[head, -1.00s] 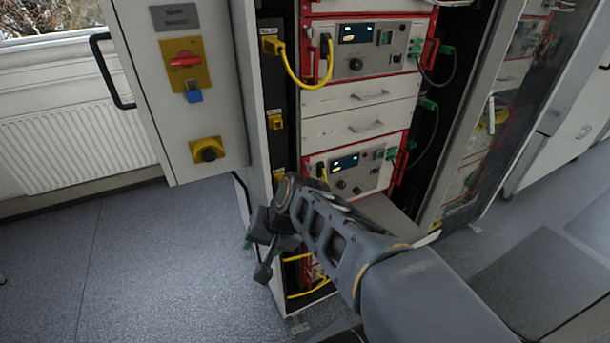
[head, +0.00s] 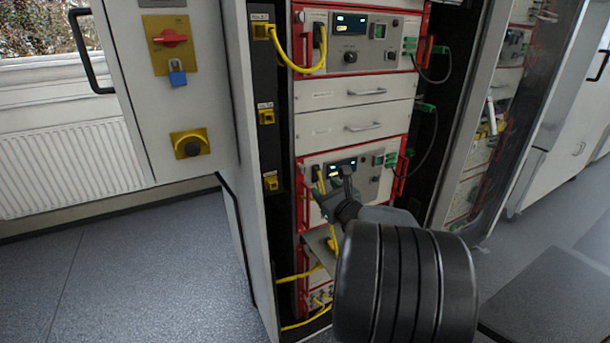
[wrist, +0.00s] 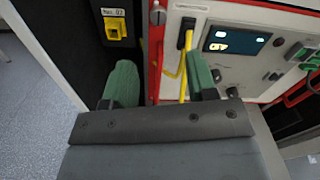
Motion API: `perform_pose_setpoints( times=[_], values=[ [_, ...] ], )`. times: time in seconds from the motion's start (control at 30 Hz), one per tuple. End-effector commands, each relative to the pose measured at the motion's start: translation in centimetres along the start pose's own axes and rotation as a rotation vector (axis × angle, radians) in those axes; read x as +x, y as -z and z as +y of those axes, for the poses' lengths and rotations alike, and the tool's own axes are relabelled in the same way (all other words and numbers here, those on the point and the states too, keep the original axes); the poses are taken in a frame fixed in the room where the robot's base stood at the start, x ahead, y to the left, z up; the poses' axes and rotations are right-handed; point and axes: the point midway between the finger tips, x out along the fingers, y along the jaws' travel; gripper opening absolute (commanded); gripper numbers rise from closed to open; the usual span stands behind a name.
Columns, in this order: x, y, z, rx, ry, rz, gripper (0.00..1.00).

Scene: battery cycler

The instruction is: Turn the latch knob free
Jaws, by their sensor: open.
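The pictures do not make clear which part is the latch knob. A black knob on a yellow plate (head: 189,143) sits low on the open cabinet door. In the wrist view, a small round silver knob (wrist: 157,14) is at the upper left corner of the lower instrument's panel (wrist: 195,120). My gripper (head: 334,184) is in front of the lower instrument in the head view. In the wrist view, its two green fingers (wrist: 162,80) are apart, with the red rail and yellow cable visible between them. I see nothing held.
A yellow cable (wrist: 183,72) hangs from a black plug close to the right finger. A yellow socket (wrist: 115,27) is on the dark strip at left. The open door with a red switch (head: 170,38) and blue padlock (head: 177,77) stands left. Floor (head: 120,270) is clear there.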

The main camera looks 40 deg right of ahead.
Motion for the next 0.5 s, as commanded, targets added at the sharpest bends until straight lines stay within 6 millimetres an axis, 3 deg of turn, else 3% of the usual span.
perform_pose_setpoints(
  times=[0.3,0.5],
  values=[
    [6.3,0.0,0.3,-0.002,-0.007,0.001,0.52],
    [9.4,0.0,0.3,-0.001,-0.006,0.002,0.52]
  ],
)
